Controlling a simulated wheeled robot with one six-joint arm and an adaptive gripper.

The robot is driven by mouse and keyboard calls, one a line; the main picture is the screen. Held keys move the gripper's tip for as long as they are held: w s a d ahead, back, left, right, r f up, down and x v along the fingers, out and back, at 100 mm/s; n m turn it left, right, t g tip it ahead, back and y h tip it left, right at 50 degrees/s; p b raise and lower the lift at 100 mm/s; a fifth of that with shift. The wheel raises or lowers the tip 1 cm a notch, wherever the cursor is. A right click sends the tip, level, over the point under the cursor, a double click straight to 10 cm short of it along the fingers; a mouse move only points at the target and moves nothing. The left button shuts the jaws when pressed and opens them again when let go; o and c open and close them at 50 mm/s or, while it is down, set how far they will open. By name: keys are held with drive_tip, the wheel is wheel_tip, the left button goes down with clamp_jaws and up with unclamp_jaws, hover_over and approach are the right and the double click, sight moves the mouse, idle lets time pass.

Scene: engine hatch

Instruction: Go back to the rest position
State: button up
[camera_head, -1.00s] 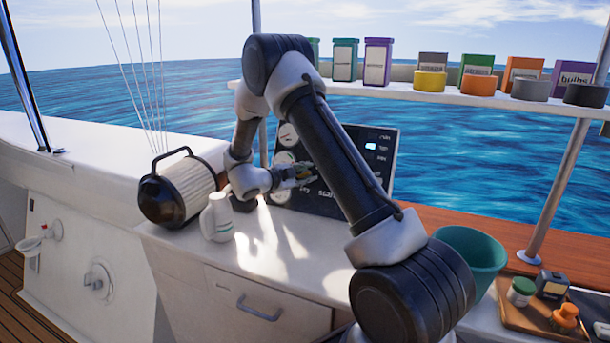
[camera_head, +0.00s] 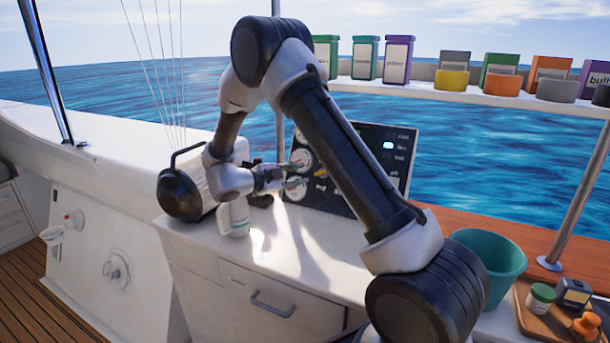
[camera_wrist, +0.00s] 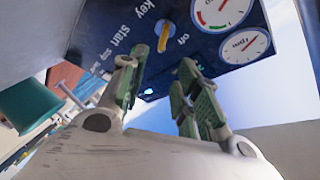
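My gripper (camera_head: 297,175) is in front of the dark engine control panel (camera_head: 385,166), near its left side by the gauges. In the wrist view my gripper (camera_wrist: 162,82) has its two green-padded fingers spread apart, with nothing held between them. My forearm hides part of the panel in the head view.
A teal bucket (camera_head: 491,262) and a wooden tray (camera_head: 535,322) with small jars are at right. A shelf (camera_head: 430,92) holds several boxes and tins. A thin post rises behind my arm.

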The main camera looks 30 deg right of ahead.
drive_tip(key=shift+a, duration=0.15)
idle(0.3)
drive_tip(key=w+r+n+t+y, duration=0.6)
drive_tip(key=r+n+t+y, duration=0.15)
drive_tip(key=r, duration=0.55)
drive_tip(key=s+a+r+n+t+y, duration=0.1)
drive_tip(key=s+a+r+n+y, duration=0.5)
drive_tip(key=s+r+n+y, duration=0.15)
drive_tip(key=s+d+f+n+g, duration=0.2)
drive_tip(key=s+n+g, duration=0.1)
drive_tip(key=s, duration=0.8)
drive_tip(key=s+d+f+n+g, duration=0.2)
drive_tip(key=s+d+n, duration=0.1)
drive_tip(key=s, duration=0.9)
drive_tip(key=s+d+f+n+g, duration=0.2)
drive_tip(key=s+n+g, duration=0.1)
drive_tip(key=s, duration=0.8)
drive_tip(key=shift+s+d+n+g, duration=0.15)
drive_tip(key=shift+s+n+g, duration=0.2)
drive_tip(key=shift+n, duration=0.45)
